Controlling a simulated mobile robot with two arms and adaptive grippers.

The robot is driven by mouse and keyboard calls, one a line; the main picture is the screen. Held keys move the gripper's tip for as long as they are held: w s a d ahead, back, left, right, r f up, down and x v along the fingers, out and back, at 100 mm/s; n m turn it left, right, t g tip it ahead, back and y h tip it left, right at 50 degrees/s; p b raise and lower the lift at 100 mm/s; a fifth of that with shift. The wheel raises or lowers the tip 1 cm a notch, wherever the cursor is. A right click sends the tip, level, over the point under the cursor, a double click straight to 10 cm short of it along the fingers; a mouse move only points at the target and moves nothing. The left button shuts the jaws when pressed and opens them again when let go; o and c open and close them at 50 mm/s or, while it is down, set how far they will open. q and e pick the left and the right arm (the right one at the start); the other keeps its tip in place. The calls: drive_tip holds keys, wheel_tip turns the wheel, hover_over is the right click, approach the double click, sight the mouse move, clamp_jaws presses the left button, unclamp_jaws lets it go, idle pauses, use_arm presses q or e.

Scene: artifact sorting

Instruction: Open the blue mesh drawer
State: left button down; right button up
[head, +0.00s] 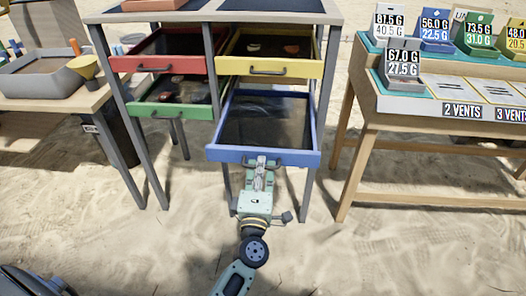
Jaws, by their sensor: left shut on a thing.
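The blue mesh drawer (312,155) is in the lower right of the cabinet in the head view. It is pulled out toward me, with its dark mesh floor showing and no object visible on it. My left gripper (262,163) is at the middle of the drawer's front, shut on its dark handle. The gripper body covers part of the handle. My right gripper is not in view.
A yellow drawer (310,69) and a red drawer (118,63) sit above, and a green drawer (145,110) is at left, each holding small items. A side table (102,100) with a grey tray (15,87) stands left. A display table (368,104) with weight signs stands right. Sand in front is clear.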

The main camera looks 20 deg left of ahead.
use_arm(q)
drive_tip(key=shift+r+p+v, duration=0.15)
drive_tip(key=shift+r+v, duration=0.05)
drive_tip(key=shift+v, duration=0.85)
drive_tip(key=shift+r+p+v, duration=0.15)
drive_tip(key=shift+v, duration=0.9)
drive_tip(key=c, duration=2.1)
unclamp_jaws()
drive_tip(key=v, duration=1.2)
